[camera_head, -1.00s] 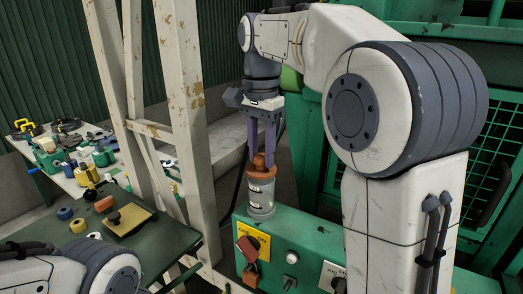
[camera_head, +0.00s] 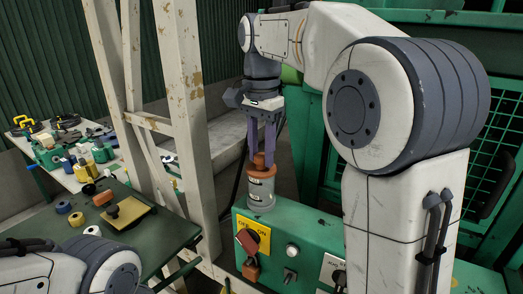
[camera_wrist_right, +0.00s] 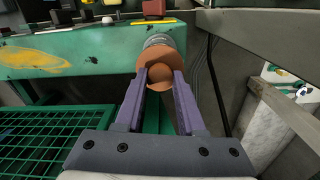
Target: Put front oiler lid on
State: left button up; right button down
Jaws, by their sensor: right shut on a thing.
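The front oiler is a clear glass jar (camera_head: 261,195) with a pale label, standing upright on the left end of the green machine housing. Its orange lid (camera_head: 262,171) with a round knob is at the jar's mouth; I cannot tell whether it is fully seated. My right gripper (camera_head: 263,156) points down from above and is shut on the lid's knob. In the right wrist view, the orange lid (camera_wrist_right: 143,66) lies between the fingertips (camera_wrist_right: 160,74), hiding most of the jar (camera_wrist_right: 158,41). My left arm shows at bottom left, but its gripper is out of view.
The green housing (camera_head: 318,232) carries a yellow plate with a red switch (camera_head: 247,240) and several knobs. A worn cream post (camera_head: 190,110) stands left of the jar. A dark green table (camera_head: 150,238) holds tape rolls and blocks. A cluttered bench (camera_head: 75,180) stands behind.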

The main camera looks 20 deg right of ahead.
dwell(0.4)
jog(key=shift+c, duration=2.2)
grip_release()
notch_tip(320, 180, up, 11)
jog(key=p, duration=0.1)
jog(key=shift+f, duration=0.2)
